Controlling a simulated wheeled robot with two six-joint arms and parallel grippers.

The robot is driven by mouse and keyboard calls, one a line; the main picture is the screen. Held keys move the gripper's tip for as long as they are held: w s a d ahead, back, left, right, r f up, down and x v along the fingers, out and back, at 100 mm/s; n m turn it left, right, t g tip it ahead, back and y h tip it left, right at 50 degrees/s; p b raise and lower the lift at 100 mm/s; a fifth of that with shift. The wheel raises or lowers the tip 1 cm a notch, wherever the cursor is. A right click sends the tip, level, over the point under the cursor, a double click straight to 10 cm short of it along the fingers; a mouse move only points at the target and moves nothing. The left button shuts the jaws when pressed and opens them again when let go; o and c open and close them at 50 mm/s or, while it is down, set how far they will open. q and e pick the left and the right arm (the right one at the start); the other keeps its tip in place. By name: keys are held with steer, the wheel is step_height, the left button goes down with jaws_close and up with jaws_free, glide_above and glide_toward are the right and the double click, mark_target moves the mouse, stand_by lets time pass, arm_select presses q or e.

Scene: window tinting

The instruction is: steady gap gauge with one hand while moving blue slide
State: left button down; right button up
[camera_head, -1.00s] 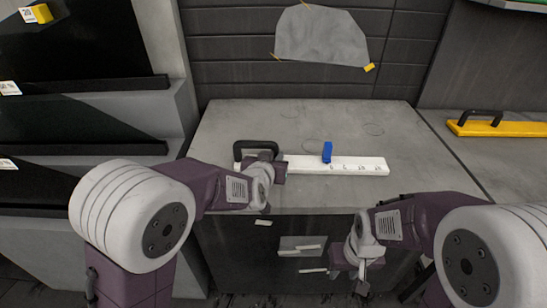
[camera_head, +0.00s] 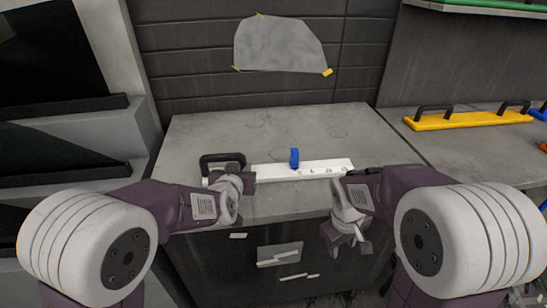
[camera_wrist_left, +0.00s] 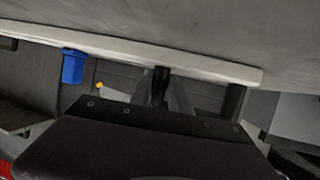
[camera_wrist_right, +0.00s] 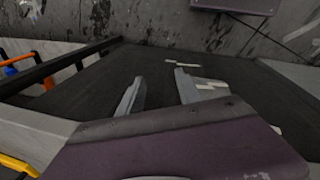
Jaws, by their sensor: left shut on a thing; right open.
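The gap gauge is a long white bar (camera_head: 325,168) with dark marks, lying on the grey bench near its front edge. A black handle (camera_head: 222,157) stands at its left end. The blue slide (camera_head: 294,158) stands upright near the bar's middle; it also shows in the left wrist view (camera_wrist_left: 73,66). My left gripper (camera_head: 246,176) is shut on the black handle, its fingers around one post (camera_wrist_left: 161,84) in the left wrist view. My right gripper (camera_head: 350,240) is open and empty, in front of the bench; its spread fingers show in the right wrist view (camera_wrist_right: 160,92).
The bench top (camera_head: 260,130) behind the gauge is clear. A yellow bar with black handles (camera_head: 470,120) lies on the right-hand counter. A grey film sheet (camera_head: 283,46) is taped to the back wall. Dark panels stand on a rack at the left.

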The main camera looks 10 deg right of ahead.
steer(key=w+d+r+n+h, duration=0.2)
steer(key=w+d+r+h, duration=0.3)
steer(key=d+r, duration=0.55)
steer(key=shift+m+y, duration=0.5)
steer(key=shift+y, duration=0.4)
steer(key=w, duration=0.1)
steer(key=w+a+r, duration=0.1)
steer(key=w, duration=0.1)
steer(key=w+r, duration=0.1)
steer(key=shift+w+a+r, duration=0.15)
steer(key=shift+a, duration=0.1)
steer(key=w+a+r+m+t+y, duration=0.2)
steer(key=w+a+r+m, duration=0.1)
steer(key=w+a+r, duration=0.25)
steer(key=m+t+y, duration=0.1)
steer(key=m+y, duration=0.1)
steer(key=y, duration=0.1)
glide_toward(295, 150)
steer(key=x, duration=1)
steer(key=shift+w+f, duration=0.1)
steer(key=shift+f, duration=0.25)
jaws_close()
